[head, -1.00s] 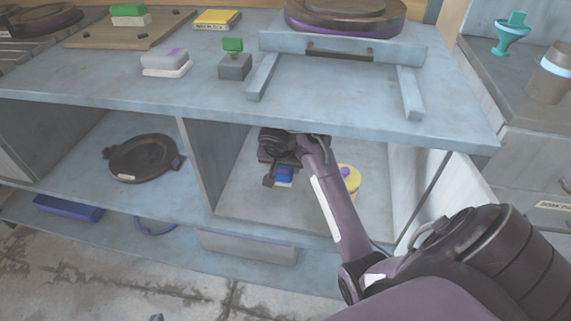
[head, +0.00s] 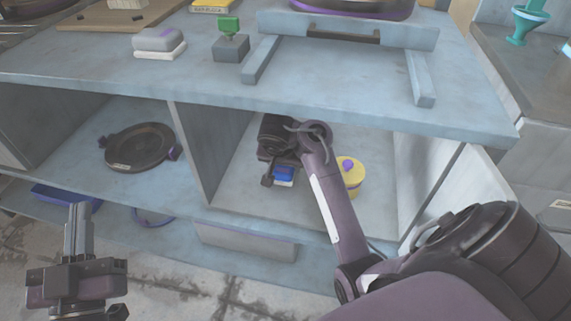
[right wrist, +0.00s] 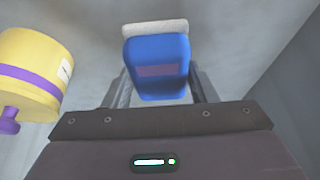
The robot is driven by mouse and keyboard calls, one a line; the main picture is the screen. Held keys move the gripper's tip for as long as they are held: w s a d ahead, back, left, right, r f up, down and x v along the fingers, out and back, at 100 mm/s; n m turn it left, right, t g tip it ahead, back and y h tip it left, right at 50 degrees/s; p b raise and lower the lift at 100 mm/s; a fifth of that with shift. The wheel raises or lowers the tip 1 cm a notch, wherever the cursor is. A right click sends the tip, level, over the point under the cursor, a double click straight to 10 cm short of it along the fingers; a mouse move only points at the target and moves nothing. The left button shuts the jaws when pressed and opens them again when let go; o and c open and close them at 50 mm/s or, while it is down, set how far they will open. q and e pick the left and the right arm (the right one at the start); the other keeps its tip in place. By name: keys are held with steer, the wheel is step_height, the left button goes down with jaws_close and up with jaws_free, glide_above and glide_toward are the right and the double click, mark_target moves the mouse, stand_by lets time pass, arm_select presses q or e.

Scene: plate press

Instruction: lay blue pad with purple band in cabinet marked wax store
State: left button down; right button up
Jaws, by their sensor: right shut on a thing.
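The blue pad (head: 284,173) has a white underside and shows a purple band in the right wrist view (right wrist: 162,70). My right gripper (head: 274,177) is shut on the pad inside the open right-hand compartment (head: 240,195) under the counter. The pad is low in the compartment; I cannot tell whether it touches the floor. No "wax store" marking is legible here. My left gripper (head: 79,230) is in front of the lower left shelf, its fingers together and empty.
A yellow tin (head: 352,178) with a purple knob stands right of the pad. The compartment's door (head: 482,192) stands open at the right. A dark round plate (head: 138,147) lies in the left compartment. The counter (head: 330,85) overhangs my right arm.

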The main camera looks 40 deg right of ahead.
arm_select(q)
steer(key=shift+r, duration=0.2)
steer(key=shift+s+a+r+t, duration=0.1)
steer(key=shift+s+r+t, duration=0.05)
steer(key=shift+r+t, duration=0.15)
arm_select(e)
steer(key=shift+f, duration=0.15)
steer(key=shift+f, duration=0.3)
arm_select(q)
steer(key=r, duration=0.1)
steer(key=r+t, duration=0.1)
steer(key=r, duration=0.1)
steer(key=shift+s+a+t+h, duration=0.25)
steer(key=shift+s+t+h, duration=0.05)
steer(key=shift+s+h, duration=0.1)
steer(key=shift+s+a+r, duration=0.1)
steer(key=shift+s+r, duration=0.05)
steer(key=shift+r, duration=0.1)
arm_select(e)
steer(key=shift+f, duration=0.15)
steer(key=o, duration=1)
arm_select(q)
steer(key=shift+f, duration=0.1)
